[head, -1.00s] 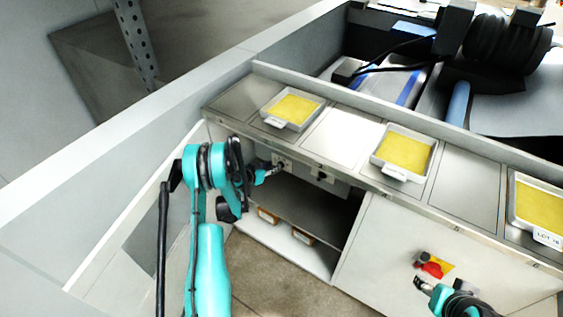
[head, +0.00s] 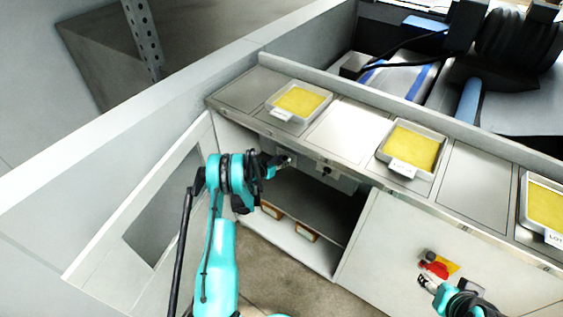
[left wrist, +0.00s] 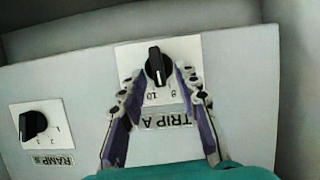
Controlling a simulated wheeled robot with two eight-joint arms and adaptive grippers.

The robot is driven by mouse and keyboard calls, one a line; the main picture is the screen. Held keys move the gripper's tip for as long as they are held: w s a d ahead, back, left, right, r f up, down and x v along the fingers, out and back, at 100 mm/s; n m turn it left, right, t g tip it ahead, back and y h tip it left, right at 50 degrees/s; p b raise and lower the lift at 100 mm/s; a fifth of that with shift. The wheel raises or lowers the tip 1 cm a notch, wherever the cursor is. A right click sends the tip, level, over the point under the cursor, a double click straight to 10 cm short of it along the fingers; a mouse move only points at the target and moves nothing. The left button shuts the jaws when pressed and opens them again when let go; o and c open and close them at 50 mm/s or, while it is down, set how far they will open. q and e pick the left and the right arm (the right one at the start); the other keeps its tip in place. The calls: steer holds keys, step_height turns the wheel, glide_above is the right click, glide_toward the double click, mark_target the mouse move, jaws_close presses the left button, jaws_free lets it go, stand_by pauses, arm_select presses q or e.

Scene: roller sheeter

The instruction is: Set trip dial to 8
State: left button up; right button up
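The trip dial (left wrist: 158,66) is a black knob on a white plate, above an upside-down "TRIP A" label (left wrist: 164,118) in the left wrist view. An 8 and a 10 show just below the knob. My left gripper (left wrist: 159,74) is open, its fingers on either side of the knob, with a gap visible on both sides. In the head view, my left gripper (head: 287,160) covers the trip dial at the panel under the counter. My right gripper (head: 427,283) is by the lower right cabinet front; its fingers are too small to read.
A second black dial labelled RAMP (left wrist: 33,124) is at the left in the wrist view. A red switch (head: 436,268) is close to my right gripper. An open shelf (head: 312,208) with small boxes lies below the panel. Trays of yellow sheets (head: 300,101) line the counter.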

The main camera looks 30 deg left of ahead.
arm_select(q)
steer(key=shift+r, duration=0.1)
jaws_close()
